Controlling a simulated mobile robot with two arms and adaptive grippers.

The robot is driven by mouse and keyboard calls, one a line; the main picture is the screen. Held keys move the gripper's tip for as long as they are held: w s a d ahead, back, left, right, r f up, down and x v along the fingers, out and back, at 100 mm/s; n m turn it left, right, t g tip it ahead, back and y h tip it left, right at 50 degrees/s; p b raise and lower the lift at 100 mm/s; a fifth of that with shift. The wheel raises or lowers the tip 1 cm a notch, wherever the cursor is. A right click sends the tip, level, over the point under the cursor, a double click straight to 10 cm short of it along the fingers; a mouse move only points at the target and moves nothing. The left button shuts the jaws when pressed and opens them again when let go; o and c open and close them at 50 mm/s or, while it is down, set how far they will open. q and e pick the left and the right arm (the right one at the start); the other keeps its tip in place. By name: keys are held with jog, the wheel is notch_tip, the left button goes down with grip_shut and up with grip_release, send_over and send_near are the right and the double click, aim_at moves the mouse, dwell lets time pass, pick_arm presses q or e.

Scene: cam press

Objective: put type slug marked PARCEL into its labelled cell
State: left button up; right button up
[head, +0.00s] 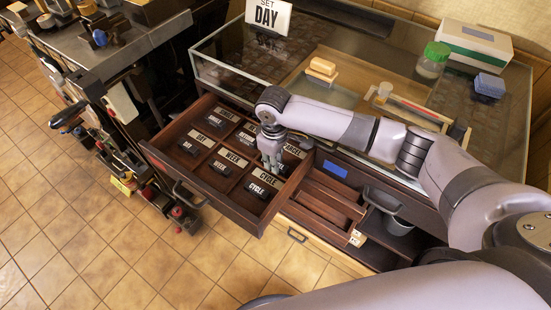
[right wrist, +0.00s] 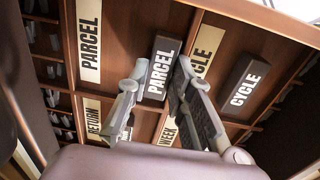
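The open wooden drawer (head: 172,168) has cells with cream word labels. The PARCEL label (right wrist: 89,40) marks the back right cell; it also shows in the head view (head: 294,150), partly hidden. The black type slug marked PARCEL (right wrist: 160,67) is upright between the fingertips of my right gripper (right wrist: 159,76), both touching its sides. It is over or within the PARCEL cell, between the PARCEL label and the CYCLE label (right wrist: 206,50); I cannot tell whether its base touches the floor. In the head view my right gripper (head: 271,160) hides this slug. My left gripper is not in view.
The CYCLE slug (head: 262,184) lies in the neighbouring front cell. WEEK (head: 220,168) and DAY (head: 190,147) slugs sit in other cells. A glass-topped counter (head: 215,58) stands behind, bearing a SET DAY sign (head: 268,15). A press (head: 105,70) stands left.

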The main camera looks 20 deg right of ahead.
jog(key=o, duration=0.4)
jog(key=shift+s+f, duration=0.15)
jog(key=shift+f, duration=0.2)
jog(key=shift+r, duration=0.35)
notch_tip(320, 180, up, 12)
jog(key=shift+a+r, duration=0.1)
jog(key=shift+a, duration=0.05)
